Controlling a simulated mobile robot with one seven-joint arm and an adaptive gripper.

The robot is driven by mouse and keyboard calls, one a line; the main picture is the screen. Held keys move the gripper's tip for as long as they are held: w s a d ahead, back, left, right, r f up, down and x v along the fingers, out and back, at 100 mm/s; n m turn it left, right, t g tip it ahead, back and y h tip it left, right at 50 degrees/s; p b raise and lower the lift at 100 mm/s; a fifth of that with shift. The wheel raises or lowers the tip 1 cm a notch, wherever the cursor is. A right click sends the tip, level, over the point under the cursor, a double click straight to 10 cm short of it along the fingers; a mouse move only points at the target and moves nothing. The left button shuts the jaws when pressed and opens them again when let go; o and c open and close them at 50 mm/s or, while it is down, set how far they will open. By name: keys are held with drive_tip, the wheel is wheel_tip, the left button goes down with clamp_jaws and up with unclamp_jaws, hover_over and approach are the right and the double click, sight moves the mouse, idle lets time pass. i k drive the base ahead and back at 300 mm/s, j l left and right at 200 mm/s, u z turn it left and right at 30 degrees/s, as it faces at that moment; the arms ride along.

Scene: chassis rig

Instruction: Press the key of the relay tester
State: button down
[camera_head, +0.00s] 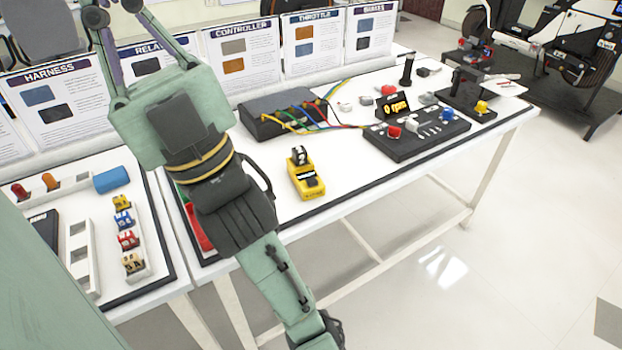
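A yellow hand-held device (304,187), which I take to be the relay tester, lies on the white table right of my arm. A black block with white marks (299,154) stands at its far end. Its face has a dark area with a pale strip; which part is the key is too small to tell. My gripper (112,14) is raised at the upper left, well away from the device and pointing to the top of the picture. Its fingertips are cut off by the top edge, so its opening cannot be judged.
A black box with coloured wires (283,109) stands behind the device. A black control panel (416,137) with coloured knobs is to its right. Information boards (242,55) line the back. A left table holds coloured parts in a white rack (138,265). Bare table surrounds the device.

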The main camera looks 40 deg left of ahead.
sight(312, 181)
drive_tip(key=i+l+u, duration=0.1)
drive_tip(key=u, duration=0.95)
